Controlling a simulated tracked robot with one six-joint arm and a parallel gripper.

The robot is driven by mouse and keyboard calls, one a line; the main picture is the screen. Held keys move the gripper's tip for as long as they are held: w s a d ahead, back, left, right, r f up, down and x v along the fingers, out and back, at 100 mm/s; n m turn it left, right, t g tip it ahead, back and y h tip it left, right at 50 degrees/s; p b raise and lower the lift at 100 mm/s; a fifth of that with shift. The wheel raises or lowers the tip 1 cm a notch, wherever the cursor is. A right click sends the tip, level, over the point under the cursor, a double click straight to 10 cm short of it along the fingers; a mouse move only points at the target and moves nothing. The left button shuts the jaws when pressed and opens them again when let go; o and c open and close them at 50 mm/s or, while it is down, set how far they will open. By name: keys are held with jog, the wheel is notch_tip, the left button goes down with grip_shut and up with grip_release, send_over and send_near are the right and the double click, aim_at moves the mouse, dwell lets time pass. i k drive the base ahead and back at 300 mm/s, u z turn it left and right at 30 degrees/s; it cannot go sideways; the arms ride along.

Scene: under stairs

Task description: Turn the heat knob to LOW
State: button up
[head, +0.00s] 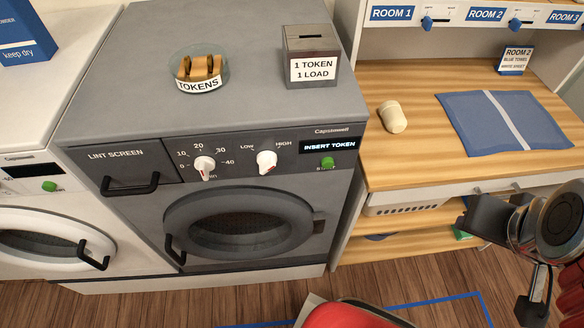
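The heat knob (266,162) is a white knob on the grey dryer's front panel, below the words LOW and HIGH. A red mark shows low on its face; I cannot tell exactly where the knob points. The grey dryer (220,115) has a round door that looks shut. My gripper (488,218) is at the right edge, in front of the wooden shelf unit, well right of the knob and apart from it. Its fingers are not clear enough to tell open from shut, and I see nothing held.
A timer knob (204,168) sits left of the heat knob. A green button (328,162) lies below the INSERT TOKEN display (329,145). A token bowl (201,75) and token box (311,57) stand on top. The lint screen handle (130,184) protrudes. Floor shows before the dryer.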

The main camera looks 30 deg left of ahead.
aim_at(268, 159)
jog(key=z, duration=0.7)
jog(key=k, duration=1.5)
jog(key=u, duration=2.25)
